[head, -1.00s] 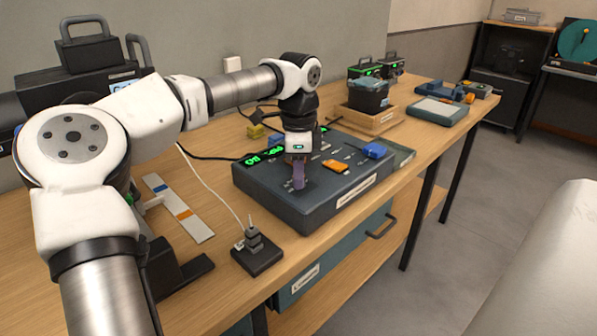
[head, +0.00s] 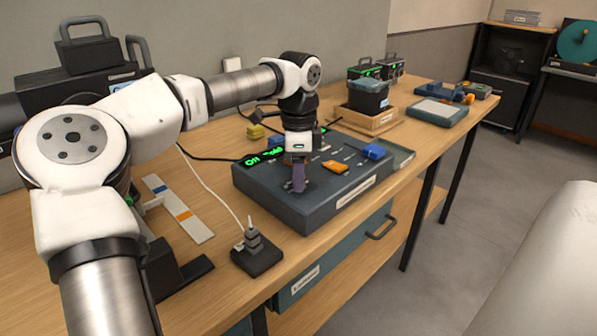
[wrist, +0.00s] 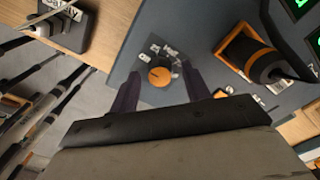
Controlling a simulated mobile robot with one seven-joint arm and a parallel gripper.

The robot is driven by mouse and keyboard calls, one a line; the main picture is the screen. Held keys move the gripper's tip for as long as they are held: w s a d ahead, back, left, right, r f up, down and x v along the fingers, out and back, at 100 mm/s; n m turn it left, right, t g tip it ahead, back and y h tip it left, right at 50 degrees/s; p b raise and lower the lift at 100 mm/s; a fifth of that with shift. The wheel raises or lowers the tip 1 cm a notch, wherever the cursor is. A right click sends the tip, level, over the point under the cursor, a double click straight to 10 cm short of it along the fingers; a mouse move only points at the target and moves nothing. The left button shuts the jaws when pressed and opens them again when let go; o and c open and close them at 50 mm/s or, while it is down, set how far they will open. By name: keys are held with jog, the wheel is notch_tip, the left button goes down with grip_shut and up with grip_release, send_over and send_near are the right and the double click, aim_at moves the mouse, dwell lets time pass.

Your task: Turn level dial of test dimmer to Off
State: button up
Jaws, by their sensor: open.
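The grey-blue console (head: 268,190) stands on the bench with a green display (head: 252,160) at its back left that appears to read Off. In the wrist view, an orange round dial (wrist: 160,75) with a dark pointer mark sits on the console panel (wrist: 205,20), with small white labels beside it. My gripper (head: 298,182) points down over the console's front left. In the wrist view its two purple fingers stand open either side of the dial, with a visible gap to it. The dial is hidden behind the fingers in the head view.
A small dark block (head: 257,252) with a white cable lies in front left. A wooden tray (head: 365,121) holding a dark bin stands behind.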

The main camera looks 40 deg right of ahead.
notch_tip(320, 180, up, 14)
jog(key=p, duration=0.1)
jog(key=shift+f, duration=0.2)
jog(key=shift+s, duration=0.1)
dwell(0.5)
